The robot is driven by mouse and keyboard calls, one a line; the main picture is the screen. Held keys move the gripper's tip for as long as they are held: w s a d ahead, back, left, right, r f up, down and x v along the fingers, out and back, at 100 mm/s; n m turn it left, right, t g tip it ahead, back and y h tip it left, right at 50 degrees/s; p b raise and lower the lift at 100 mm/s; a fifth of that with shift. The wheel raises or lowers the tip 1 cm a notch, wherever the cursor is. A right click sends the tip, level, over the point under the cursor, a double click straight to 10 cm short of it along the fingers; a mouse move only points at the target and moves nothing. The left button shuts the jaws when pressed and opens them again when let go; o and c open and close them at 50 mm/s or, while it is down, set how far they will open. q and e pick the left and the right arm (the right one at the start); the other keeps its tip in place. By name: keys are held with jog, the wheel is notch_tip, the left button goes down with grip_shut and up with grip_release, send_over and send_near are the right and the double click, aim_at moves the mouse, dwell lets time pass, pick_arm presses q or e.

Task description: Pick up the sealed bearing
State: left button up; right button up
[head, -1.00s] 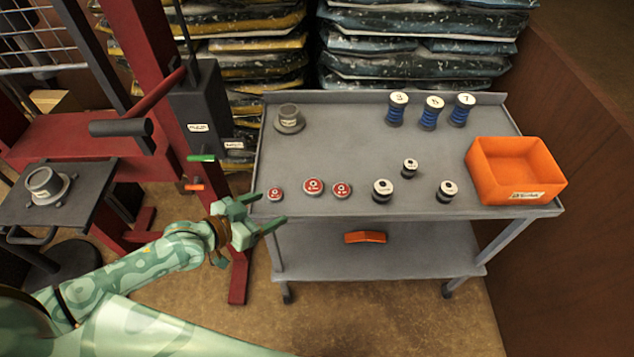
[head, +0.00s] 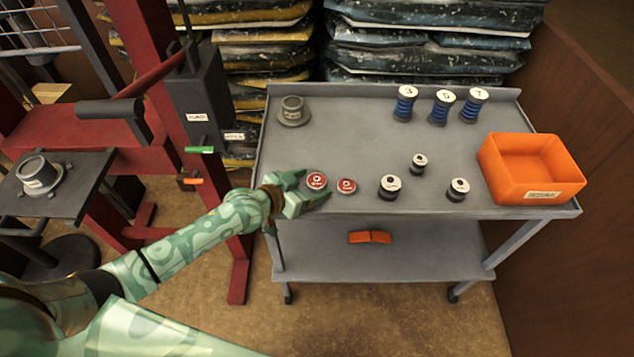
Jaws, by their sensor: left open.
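Two flat round discs with red tops, which look like the bearings, lie near the front left edge of the grey cart top: a left disc (head: 316,181) and a right disc (head: 347,186). Their labels are too small to read. A third, smaller red-topped disc further left is now hidden behind my left gripper. My left gripper (head: 313,185) is open at the cart's front edge. Its fingers point right, with the left disc at or between the fingertips; I cannot tell if they touch it. My right gripper is not in view.
On the cart (head: 345,135) stand several black spools with white tops (head: 390,187), blue spools (head: 405,103), a grey flanged part (head: 293,112) and an orange bin (head: 530,168). An orange piece (head: 369,237) lies on the lower shelf. A red frame (head: 235,230) stands left.

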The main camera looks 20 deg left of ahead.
pick_arm(q)
jog(key=c, duration=1.1)
jog(key=shift+r, duration=0.1)
jog(key=shift+c, duration=0.2)
